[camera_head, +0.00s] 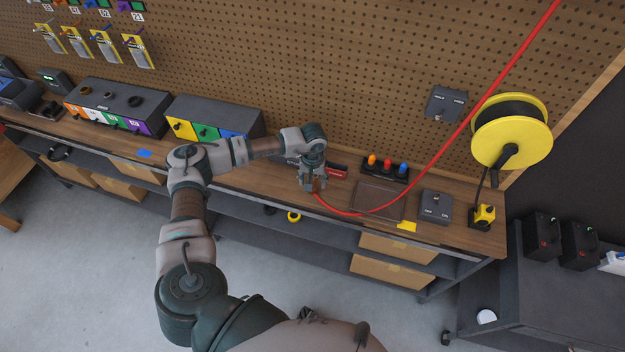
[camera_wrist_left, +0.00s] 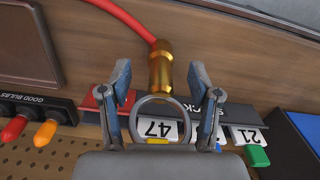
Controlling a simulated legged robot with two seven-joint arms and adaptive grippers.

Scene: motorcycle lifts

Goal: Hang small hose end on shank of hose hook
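The hose end is a brass fitting (camera_wrist_left: 161,66) on a red hose (camera_wrist_left: 122,18), with a grey metal ring (camera_wrist_left: 134,116) at its near end in the left wrist view. My left gripper (camera_head: 314,190) is low over the bench, pointing down at the hose end. In the left wrist view its two fingers (camera_wrist_left: 161,84) stand apart on either side of the fitting and ring. A narrow gap seems to show beside the ring; contact is unclear. A grey plate (camera_head: 446,104) with a small shiny peg is on the pegboard; its label is too small to read surely. My right gripper is out of view.
The red hose also runs up to the top right in the head view (camera_head: 432,160), passing the yellow reel (camera_head: 540,146). Colored bulbs (camera_head: 387,164), a dark tray (camera_head: 377,200) and a grey switch box (camera_head: 436,207) are right of my gripper. Colored bins (camera_head: 213,118) stand left.

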